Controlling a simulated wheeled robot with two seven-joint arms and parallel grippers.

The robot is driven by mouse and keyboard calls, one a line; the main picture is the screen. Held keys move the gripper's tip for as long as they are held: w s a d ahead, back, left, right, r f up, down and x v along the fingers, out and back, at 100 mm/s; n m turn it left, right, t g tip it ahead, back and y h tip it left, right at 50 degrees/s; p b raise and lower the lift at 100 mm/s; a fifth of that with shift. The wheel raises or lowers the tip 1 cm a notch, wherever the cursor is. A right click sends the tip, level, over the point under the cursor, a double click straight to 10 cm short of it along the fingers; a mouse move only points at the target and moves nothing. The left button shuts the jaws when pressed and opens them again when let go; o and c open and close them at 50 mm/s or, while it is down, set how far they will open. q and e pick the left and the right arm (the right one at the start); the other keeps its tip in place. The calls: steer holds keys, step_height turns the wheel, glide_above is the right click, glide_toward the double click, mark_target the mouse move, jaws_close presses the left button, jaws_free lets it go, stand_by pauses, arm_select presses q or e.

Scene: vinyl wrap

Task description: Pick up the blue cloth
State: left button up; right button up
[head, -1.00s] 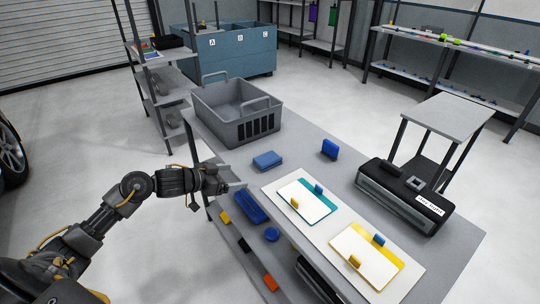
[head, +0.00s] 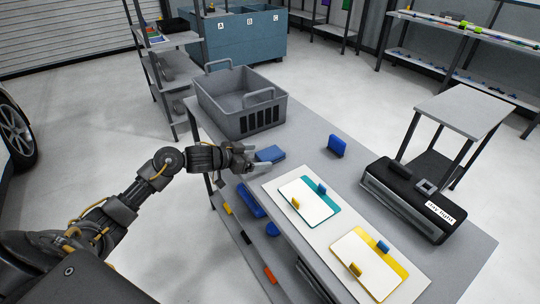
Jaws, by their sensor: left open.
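The blue cloth (head: 270,154) is a small folded blue block lying flat on the grey table, in front of the grey basket. My left gripper (head: 256,159) is at the cloth's left side, with its fingers open and pointing right towards it. I cannot tell whether a finger touches the cloth. My right gripper is not in the head view.
A grey basket (head: 240,100) stands at the table's far end. A darker blue block (head: 337,146) stands upright to the right. A white board (head: 316,222) carries teal and yellow cards. A black machine (head: 408,202) sits on the right.

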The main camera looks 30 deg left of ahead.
mark_target(265, 154)
arm_select(q)
steer(key=p+x, duration=0.1)
steer(key=x, duration=0.4)
steer(key=shift+w+r, duration=0.1)
steer(key=shift+w, duration=0.1)
steer(key=c, duration=1.1)
